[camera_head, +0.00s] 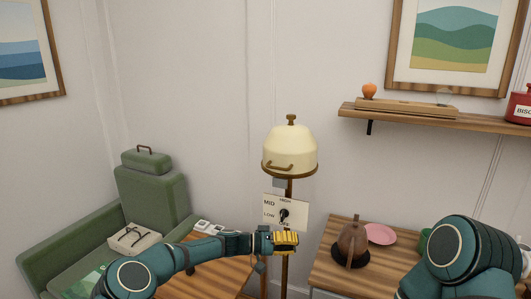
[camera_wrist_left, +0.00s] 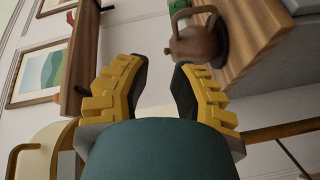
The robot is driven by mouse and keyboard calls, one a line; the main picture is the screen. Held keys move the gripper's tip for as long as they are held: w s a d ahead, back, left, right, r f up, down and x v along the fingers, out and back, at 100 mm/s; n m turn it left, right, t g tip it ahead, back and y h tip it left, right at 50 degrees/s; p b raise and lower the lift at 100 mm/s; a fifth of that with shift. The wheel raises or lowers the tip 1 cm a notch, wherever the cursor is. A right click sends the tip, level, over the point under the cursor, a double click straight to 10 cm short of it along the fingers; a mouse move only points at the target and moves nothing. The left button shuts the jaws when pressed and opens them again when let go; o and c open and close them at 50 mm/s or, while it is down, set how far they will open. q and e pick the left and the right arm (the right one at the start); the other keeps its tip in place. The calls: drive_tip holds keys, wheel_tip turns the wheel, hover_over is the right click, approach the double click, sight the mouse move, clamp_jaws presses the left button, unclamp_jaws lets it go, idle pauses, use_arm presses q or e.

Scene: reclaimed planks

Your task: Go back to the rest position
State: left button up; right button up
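My left arm reaches in from the lower left in the head view, and its yellow-fingered gripper (camera_head: 285,241) is just below a lamp's dial panel (camera_head: 299,211). In the left wrist view the gripper's two fingers (camera_wrist_left: 160,85) stand apart, with nothing between them. I cannot tell from the head view whether the gripper touches the lamp's pole. The panel has a dark knob (camera_head: 284,215) and the words MID, HIGH and LOW. My right arm shows at the lower right of the head view; its gripper is out of view.
The lamp has a cream shade (camera_head: 290,152). A brown teapot (camera_head: 352,241) and a pink plate (camera_head: 380,234) stand on a wooden table (camera_head: 325,268) to the right. A green armchair (camera_head: 155,194) is at left. A wall shelf (camera_head: 430,116) hangs at upper right.

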use_arm(q)
drive_tip(key=s+a+f+n+g+y, duration=0.15)
drive_tip(key=s+f+y, duration=0.25)
drive_tip(key=s+f, duration=0.45)
drive_tip(key=s+a+f+n+t+y, duration=0.1)
drive_tip(key=s+a+f+y, duration=0.3)
drive_tip(key=s+f, duration=0.5)
drive_tip(key=s+a+f+n+y, duration=0.1)
drive_tip(key=s+a+f+y, duration=0.1)
drive_tip(key=s+a, duration=0.4)
drive_tip(key=s+a+f+n+y, duration=0.1)
drive_tip(key=s+a, duration=0.5)
drive_tip(key=s, duration=0.6)
drive_tip(key=shift+f+y, duration=0.55)
drive_tip(key=shift+y, duration=0.65)
